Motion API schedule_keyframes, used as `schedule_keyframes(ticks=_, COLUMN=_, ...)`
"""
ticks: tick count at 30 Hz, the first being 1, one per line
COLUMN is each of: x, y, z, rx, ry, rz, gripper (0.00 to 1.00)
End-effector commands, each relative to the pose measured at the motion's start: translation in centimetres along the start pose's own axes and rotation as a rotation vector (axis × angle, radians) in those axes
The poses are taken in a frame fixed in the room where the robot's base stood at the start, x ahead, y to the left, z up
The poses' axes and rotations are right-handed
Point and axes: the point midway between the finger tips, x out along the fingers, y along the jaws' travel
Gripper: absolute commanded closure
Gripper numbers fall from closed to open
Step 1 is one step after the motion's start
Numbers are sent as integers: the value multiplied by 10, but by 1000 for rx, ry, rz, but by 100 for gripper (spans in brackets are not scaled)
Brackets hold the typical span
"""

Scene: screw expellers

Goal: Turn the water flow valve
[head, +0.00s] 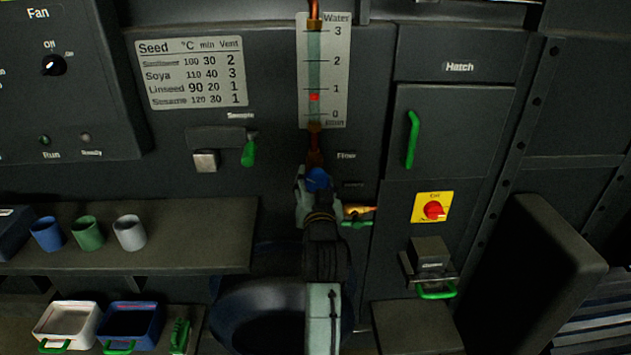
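The water flow valve has a blue knob (317,179) below the copper pipe, by the "Flow" label on the dark panel. My gripper (316,183) reaches up from below and is at the knob, its pale fingers on either side of the blue. I cannot tell whether the fingers touch or grip it. My gripper and arm hide the lower part of the valve. Above it stands the water gauge (340,70), a white scale marked 0 to 3. Its red float (314,97) sits a little below 1.
Right of my gripper are a brass fitting with a green lever (358,222) and a red knob on a yellow plate (433,210). A green hatch handle (411,139) is higher up. Cups stand on a shelf (190,220) at left. A dark round vessel (240,310) is below.

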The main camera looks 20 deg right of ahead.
Motion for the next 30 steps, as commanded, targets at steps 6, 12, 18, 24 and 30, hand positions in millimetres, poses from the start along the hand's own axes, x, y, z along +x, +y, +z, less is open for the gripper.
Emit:
schedule_keyframes(ticks=6, x=0, y=0, z=0, rx=-1, ry=0, rz=0, gripper=36)
schedule_keyframes(ticks=12, x=0, y=0, z=0, rx=-2, ry=-1, rz=0, gripper=33)
schedule_keyframes(ticks=18, x=-4, y=0, z=1, rx=-1, ry=-1, rz=1, gripper=33)
schedule_keyframes(ticks=24, x=-34, y=0, z=1, rx=0, ry=0, rz=0, gripper=33)
schedule_keyframes(ticks=30, x=-64, y=0, z=0, rx=-1, ry=-1, rz=1, gripper=33)
